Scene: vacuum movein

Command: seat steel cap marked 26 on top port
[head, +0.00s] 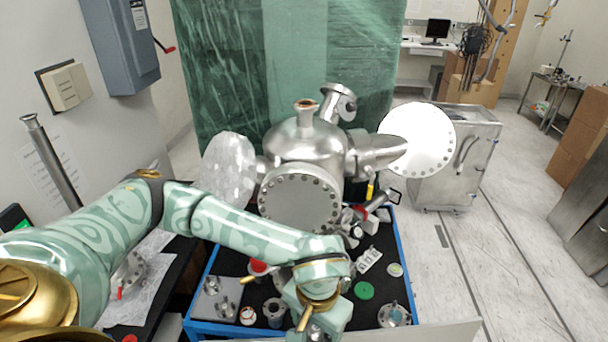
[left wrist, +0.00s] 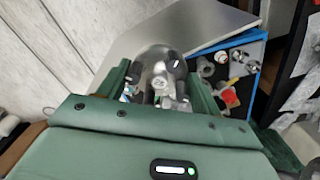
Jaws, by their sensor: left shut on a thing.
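The steel vacuum chamber (head: 308,150) stands behind the cart. Its top port (head: 306,112) is a short upright neck with a copper-coloured rim, and nothing sits on it. My left gripper (head: 318,326) is low over the front of the cart, well below and in front of the port. Its fingertips are mostly hidden by the wrist in the head view. The left wrist view shows its two green fingers shut on a shiny steel piece (left wrist: 162,82), apparently the steel cap. I cannot read a 26 on it. My right gripper is not in view.
Wide flanges project from the chamber's sides.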

